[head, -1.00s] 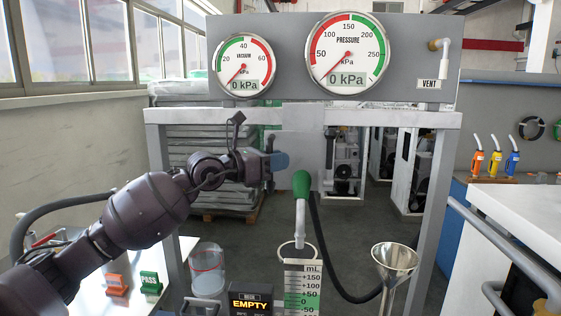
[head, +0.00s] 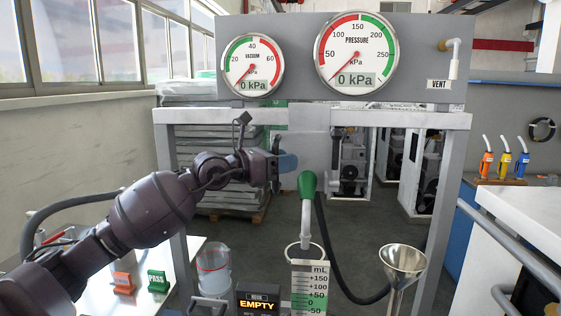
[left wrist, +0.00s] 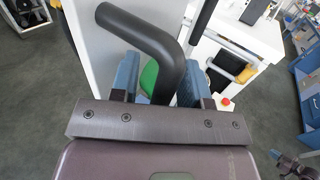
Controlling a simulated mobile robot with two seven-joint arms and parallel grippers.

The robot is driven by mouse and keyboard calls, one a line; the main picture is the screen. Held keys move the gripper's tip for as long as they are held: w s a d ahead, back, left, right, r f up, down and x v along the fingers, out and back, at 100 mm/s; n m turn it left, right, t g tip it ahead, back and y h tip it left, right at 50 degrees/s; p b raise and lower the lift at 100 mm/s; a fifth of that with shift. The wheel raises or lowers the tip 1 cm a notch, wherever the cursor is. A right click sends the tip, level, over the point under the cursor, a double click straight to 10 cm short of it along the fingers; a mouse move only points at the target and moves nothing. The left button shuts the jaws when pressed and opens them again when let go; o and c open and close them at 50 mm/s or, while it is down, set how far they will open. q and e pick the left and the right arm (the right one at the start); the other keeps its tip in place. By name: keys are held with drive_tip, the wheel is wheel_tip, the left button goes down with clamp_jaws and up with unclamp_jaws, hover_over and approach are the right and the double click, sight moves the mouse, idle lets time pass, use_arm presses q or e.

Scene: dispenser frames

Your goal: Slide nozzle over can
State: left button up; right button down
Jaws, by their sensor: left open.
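The nozzle (head: 307,185) has a green body, a grey spout and a black hose. It stands with its spout running down into the open top of the graduated measuring can (head: 309,287); how deep it goes is hidden. My left gripper (head: 287,161) is open, left of and slightly above the green body. In the left wrist view the gap between its blue fingers (left wrist: 158,82) shows, with a green part (left wrist: 148,76) beyond and a thick black bent tube (left wrist: 150,42) in front. A small dark and blue part at the lower right there may be my right gripper (left wrist: 288,160).
A metal funnel (head: 402,260) stands right of the can. A clear container (head: 213,270) and a display reading EMPTY (head: 258,302) are to its left. A grey gauge frame (head: 449,160) stands behind.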

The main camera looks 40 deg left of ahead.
use_arm(q)
drive_tip(key=v, duration=1)
drive_tip(key=shift+s+a+b, duration=0.2)
drive_tip(key=shift+s+b, duration=0.1)
drive_tip(key=shift+s, duration=0.05)
idle(0.4)
